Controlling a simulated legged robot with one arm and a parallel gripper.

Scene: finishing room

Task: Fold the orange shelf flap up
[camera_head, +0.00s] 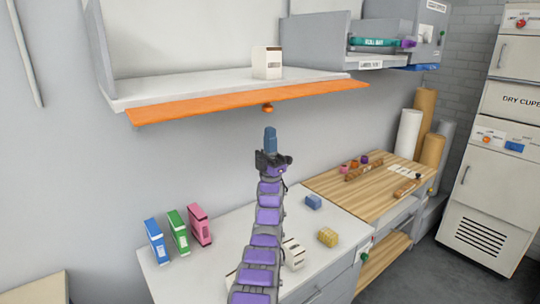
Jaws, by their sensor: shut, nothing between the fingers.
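The orange shelf flap (215,103) runs along the front edge of the white wall shelf (190,87) and slopes slightly downward from it. An orange knob (267,107) sits under its front edge, right of the middle. My gripper (270,133) is shut and empty, with its blue-grey tip pointing up. In the picture it is just below the knob, with a small gap between them. Its distance in depth from the flap is hard to tell.
A white box (267,62) stands on the shelf.

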